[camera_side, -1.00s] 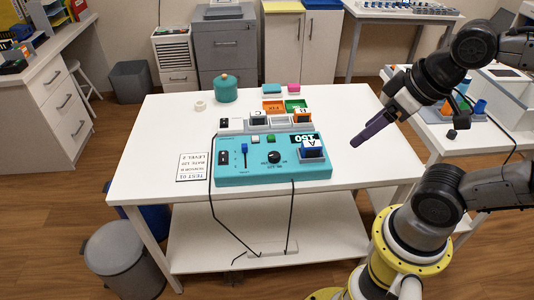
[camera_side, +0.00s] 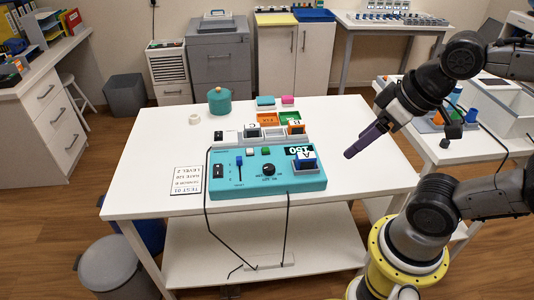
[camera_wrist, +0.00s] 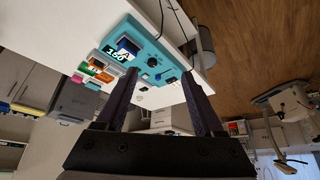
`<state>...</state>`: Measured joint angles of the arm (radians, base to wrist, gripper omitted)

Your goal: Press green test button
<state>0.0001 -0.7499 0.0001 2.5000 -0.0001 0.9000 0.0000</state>
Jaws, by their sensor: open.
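The teal test box (camera_side: 225,187) lies on the white table. A small green button (camera_side: 265,150) sits on its upper part, beside a pale button (camera_side: 251,151). A black knob (camera_side: 268,170), a blue slider (camera_side: 239,161) and a blue block marked A (camera_side: 305,160) share the panel. My gripper (camera_side: 348,154) is raised to the right of the box, apart from it and empty. In the wrist view its two fingers (camera_wrist: 160,77) are spread, with the box (camera_wrist: 160,42) beyond them. I cannot make out the green button in the wrist view.
A teal round pot (camera_side: 219,102), a tape roll (camera_side: 193,118) and orange and green trays (camera_side: 270,119) stand behind the box. A printed card (camera_side: 187,180) lies to its left. Black cables (camera_side: 207,205) hang over the front edge. The table's right side is clear.

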